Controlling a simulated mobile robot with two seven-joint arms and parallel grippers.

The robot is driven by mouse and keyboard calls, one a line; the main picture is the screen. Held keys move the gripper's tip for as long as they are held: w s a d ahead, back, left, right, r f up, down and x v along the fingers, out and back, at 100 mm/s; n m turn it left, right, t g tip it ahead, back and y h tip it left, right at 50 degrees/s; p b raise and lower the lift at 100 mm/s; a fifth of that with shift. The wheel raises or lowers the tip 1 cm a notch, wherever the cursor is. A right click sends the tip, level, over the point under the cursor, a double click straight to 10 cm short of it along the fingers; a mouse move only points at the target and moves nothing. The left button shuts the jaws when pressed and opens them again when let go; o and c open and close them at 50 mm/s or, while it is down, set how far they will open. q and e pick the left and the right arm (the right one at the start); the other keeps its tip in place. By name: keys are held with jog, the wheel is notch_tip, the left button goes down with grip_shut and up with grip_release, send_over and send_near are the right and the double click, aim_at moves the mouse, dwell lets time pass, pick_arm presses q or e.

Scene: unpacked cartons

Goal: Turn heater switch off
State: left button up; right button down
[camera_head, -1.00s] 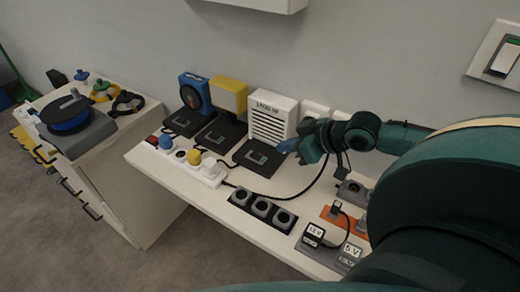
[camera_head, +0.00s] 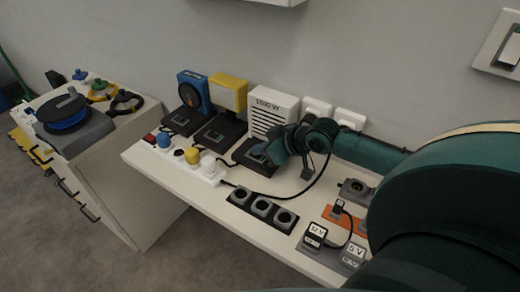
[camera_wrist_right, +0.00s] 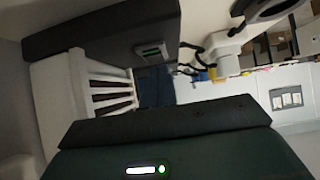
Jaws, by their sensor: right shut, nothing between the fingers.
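The heater (camera_head: 273,110) is a white vented box with a label on top, standing near the back of the white table. A flat black base (camera_head: 242,155) lies in front of it. In the right wrist view the base carries a small switch with a green mark (camera_wrist_right: 152,52), beside the heater's white slats (camera_wrist_right: 104,84). My left gripper is not in view.
A blue fan (camera_head: 194,90) and a yellow box (camera_head: 229,92) stand left of the heater, with black bases in front. A white power strip (camera_head: 178,155) with coloured plugs and a black socket block (camera_head: 262,207) lie nearer. A black cable (camera_head: 312,186) curves across the table.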

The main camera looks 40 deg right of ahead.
jog(key=shift+w+a+f, duration=0.1)
jog(key=shift+w, duration=0.05)
jog(key=shift+p, duration=0.45)
jog(key=shift+f, duration=0.2)
